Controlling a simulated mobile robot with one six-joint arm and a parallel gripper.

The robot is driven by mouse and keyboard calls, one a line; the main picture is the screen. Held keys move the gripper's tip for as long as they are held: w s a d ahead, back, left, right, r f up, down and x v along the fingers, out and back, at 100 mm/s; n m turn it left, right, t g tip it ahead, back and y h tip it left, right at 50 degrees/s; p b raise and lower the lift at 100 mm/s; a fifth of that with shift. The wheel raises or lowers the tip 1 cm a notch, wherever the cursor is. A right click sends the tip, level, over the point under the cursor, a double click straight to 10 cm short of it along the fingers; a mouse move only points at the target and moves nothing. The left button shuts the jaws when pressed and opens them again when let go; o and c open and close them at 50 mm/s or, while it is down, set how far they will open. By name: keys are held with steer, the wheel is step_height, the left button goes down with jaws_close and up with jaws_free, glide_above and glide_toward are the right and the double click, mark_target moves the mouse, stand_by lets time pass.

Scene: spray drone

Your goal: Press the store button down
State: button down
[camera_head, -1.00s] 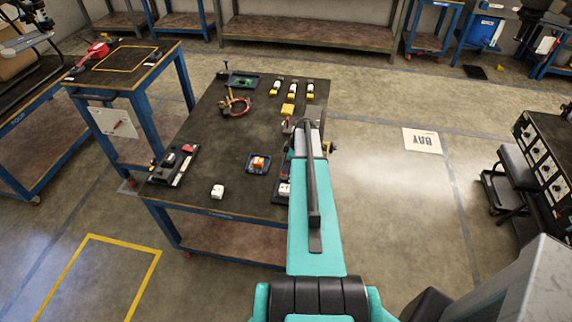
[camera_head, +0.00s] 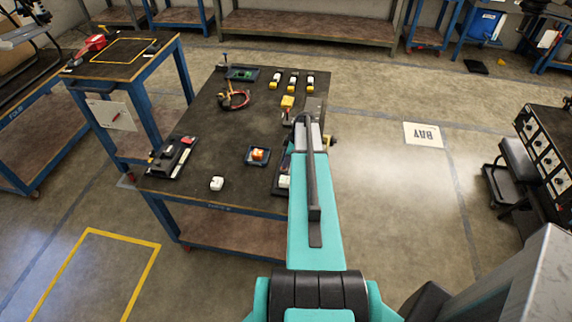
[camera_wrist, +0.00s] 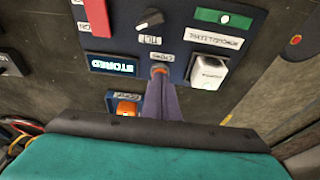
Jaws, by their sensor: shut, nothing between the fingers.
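In the wrist view, my gripper (camera_wrist: 158,78) is shut and empty, its fingertips down over the store button (camera_wrist: 160,70) on a dark blue panel (camera_wrist: 180,50). Only a reddish-orange bit of the button shows at the tips. They look in contact, but the fingers hide most of the button, so I cannot tell how far down it is. A small lit display (camera_wrist: 115,64) left of the button reads STORED. In the head view, my arm covers the fingers and most of the panel.
Around the button are a black knob (camera_wrist: 150,18), a red part (camera_wrist: 97,17), a green part (camera_wrist: 224,17) and a white block (camera_wrist: 209,75). An orange item (camera_wrist: 126,108) is near the fingers. The workbench (camera_head: 210,130) has a clear middle.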

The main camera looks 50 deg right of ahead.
steer(key=shift+s+a+f, duration=0.15)
steer(key=shift+s+f, duration=0.05)
steer(key=shift+f, duration=0.45)
steer(key=shift+r, duration=0.15)
steer(key=r+p, duration=0.1)
steer(key=r, duration=0.4)
steer(key=shift+w, duration=0.2)
steer(key=shift+s+r+b, duration=0.2)
steer(key=shift+r+b, duration=0.05)
steer(key=shift+b, duration=0.1)
steer(key=b+v, duration=0.2)
steer(key=v, duration=0.7)
steer(key=shift+w+d+b, duration=0.15)
steer(key=shift+d+b, duration=0.15)
steer(key=shift+b, duration=0.05)
steer(key=shift+r, duration=0.2)
